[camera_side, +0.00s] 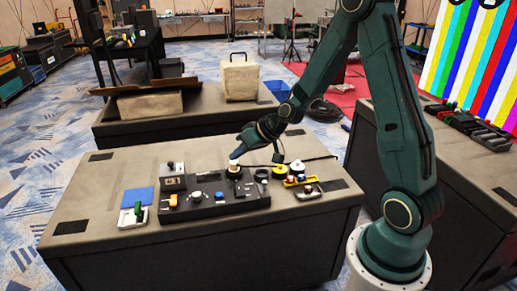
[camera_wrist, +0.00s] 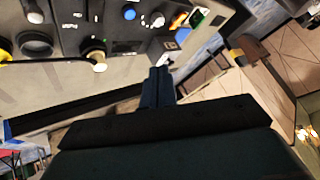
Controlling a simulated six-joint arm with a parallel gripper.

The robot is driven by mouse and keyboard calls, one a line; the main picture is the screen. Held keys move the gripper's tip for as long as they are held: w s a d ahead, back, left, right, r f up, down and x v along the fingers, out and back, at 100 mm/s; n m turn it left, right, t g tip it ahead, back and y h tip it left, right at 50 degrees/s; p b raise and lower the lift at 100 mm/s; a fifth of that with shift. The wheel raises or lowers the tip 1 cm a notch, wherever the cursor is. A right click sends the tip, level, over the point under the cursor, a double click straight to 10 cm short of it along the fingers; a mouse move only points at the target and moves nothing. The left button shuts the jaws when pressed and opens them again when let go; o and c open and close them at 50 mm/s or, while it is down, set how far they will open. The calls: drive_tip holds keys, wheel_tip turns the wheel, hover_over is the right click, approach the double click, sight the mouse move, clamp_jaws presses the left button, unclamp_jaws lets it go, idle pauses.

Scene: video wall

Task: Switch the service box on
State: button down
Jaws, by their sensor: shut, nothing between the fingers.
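A small grey box (camera_side: 172,183) with a dark knob or lever on top stands at the back left of the bench's dark control panel (camera_side: 215,209). It may be the service box; no label is readable. It also shows in the wrist view (camera_wrist: 170,41), just beyond my fingertips. Its switch position is too small to tell. My gripper (camera_side: 236,154) is shut and empty, above the rear of the panel and right of the small box in the side view. In the wrist view my gripper (camera_wrist: 159,71) shows its fingers together, with no clear contact.
The panel carries an orange switch (camera_side: 173,200) and several knobs. Tape-like rolls (camera_side: 297,167) lie right. The front bench top is clear.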

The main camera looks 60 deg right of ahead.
drive_tip(key=m+t, duration=0.1)
drive_tip(key=m, duration=0.1)
hover_over(243, 189)
drive_tip(key=s+a, duration=0.1)
drive_tip(key=shift+h, duration=0.3)
wheel_tip(243, 189, down, 6)
drive_tip(key=shift+a+r, duration=0.1)
drive_tip(key=shift+w+d+f, duration=0.15)
drive_tip(key=shift+f, duration=1.3)
drive_tip(key=shift+w+d+f, duration=0.2)
drive_tip(key=shift+f, duration=1.2)
drive_tip(key=shift+w+d+f, duration=0.15)
drive_tip(key=shift+f, duration=1.3)
drive_tip(key=shift+f, duration=0.8)
drive_tip(key=shift+r, duration=0.15)
drive_tip(key=shift+r, duration=0.65)
drive_tip(key=shift+r, duration=0.1)
drive_tip(key=shift+s+a+r, duration=0.15)
drive_tip(key=shift+r, duration=1.05)
drive_tip(key=shift+s+a+r, duration=0.15)
drive_tip(key=shift+r, duration=1)
